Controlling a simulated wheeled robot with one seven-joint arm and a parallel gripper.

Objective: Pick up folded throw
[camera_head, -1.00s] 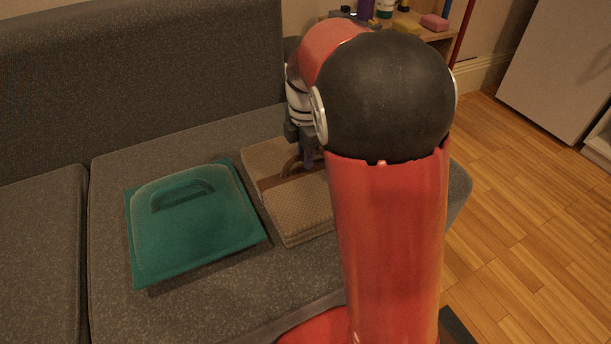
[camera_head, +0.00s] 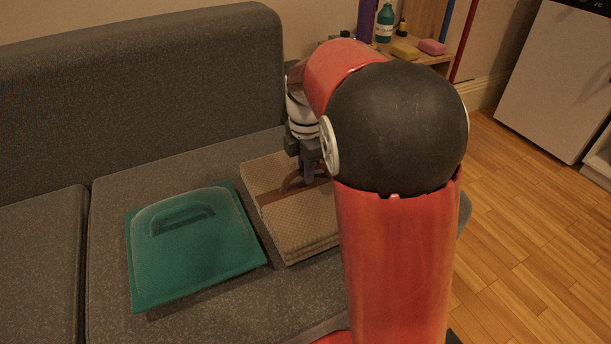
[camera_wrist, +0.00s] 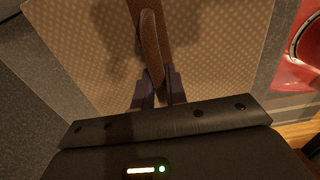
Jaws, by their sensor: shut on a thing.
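The folded throw (camera_head: 293,213) is a beige, patterned, folded stack with a brown strap and a loop handle. It is at the right part of the grey sofa seat, partly hidden behind my arm. My gripper (camera_head: 309,172) is above it at the strap. In the wrist view the throw (camera_wrist: 210,60) fills most of the picture, and my gripper (camera_wrist: 160,92) is shut on the brown handle (camera_wrist: 151,45), with one dark finger on each side. I cannot tell whether the throw's underside touches the seat.
A teal lid-like object (camera_head: 195,243) with a recessed grip lies on the sofa (camera_head: 215,322) left of the throw. A small wooden shelf (camera_head: 433,60) with bottles and sponges stands behind. A white cabinet (camera_head: 553,80) is at the right. Wooden floor (camera_head: 530,220) is clear.

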